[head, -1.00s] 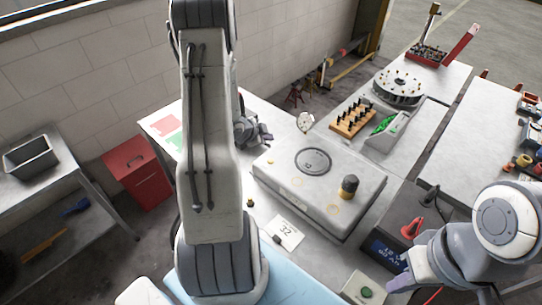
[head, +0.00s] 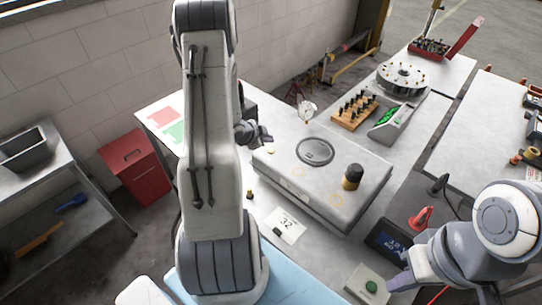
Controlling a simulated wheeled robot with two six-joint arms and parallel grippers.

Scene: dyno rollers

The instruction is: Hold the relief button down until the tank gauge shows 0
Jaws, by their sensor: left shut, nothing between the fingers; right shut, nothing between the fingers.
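A green button (head: 371,286) sits on a small pale box (head: 358,281) at the bottom, right of centre; I take it as the relief button. My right gripper (head: 392,284) is shut and empty just right of the button; I cannot tell whether it touches it. A dark display (head: 388,243) with blue characters, too small to read, stands behind the box, partly hidden by my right arm. A small round white dial (head: 307,110) stands at the back; its reading is illegible. I cannot tell which is the tank gauge. My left gripper (head: 263,137) is shut, beside the large grey housing.
The large grey housing (head: 290,185) carries a black ring and a black-yellow knob (head: 352,176). A card marked 32 (head: 286,224) lies before it. Red cones (head: 421,217) stand near my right arm.

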